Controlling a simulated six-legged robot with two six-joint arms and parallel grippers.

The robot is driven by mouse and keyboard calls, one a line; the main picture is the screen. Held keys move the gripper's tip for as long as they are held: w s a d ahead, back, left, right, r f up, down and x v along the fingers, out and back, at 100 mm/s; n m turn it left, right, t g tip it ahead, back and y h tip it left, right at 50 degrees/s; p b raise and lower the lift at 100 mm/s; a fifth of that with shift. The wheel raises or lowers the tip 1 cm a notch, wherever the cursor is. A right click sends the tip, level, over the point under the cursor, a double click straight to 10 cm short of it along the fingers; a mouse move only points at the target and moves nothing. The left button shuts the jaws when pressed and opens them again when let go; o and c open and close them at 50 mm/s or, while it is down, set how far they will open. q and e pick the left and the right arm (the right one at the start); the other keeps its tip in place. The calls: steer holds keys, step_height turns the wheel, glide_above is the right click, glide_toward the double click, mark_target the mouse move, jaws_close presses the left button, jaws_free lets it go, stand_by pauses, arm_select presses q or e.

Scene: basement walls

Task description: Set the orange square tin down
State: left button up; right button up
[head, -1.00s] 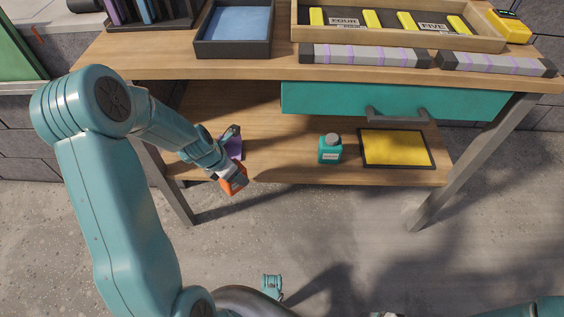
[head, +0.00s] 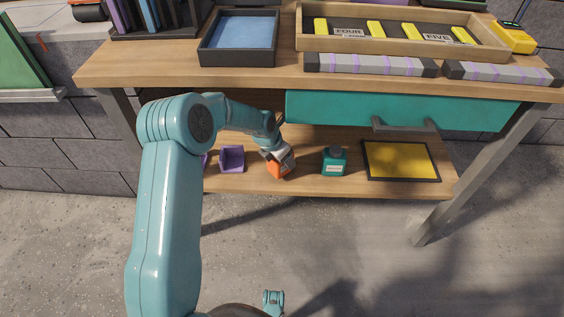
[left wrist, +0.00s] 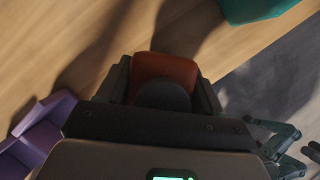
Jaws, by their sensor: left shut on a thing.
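The gripper is shut on the tin. I cannot tell whether the tin touches the shelf.
A yellow panel with a dark frame (head: 400,160) lies further right. A teal drawer (head: 340,108) hangs above the shelf.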

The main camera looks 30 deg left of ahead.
arm_select(q)
steer(key=shift+f, duration=0.75)
arm_select(e)
steer(key=shift+w+d+f, duration=0.1)
steer(key=shift+f, duration=0.25)
arm_select(q)
steer(key=shift+f, duration=0.2)
steer(key=o, duration=1.4)
arm_select(e)
steer(key=shift+f, duration=0.1)
arm_select(q)
steer(key=shift+r, duration=0.1)
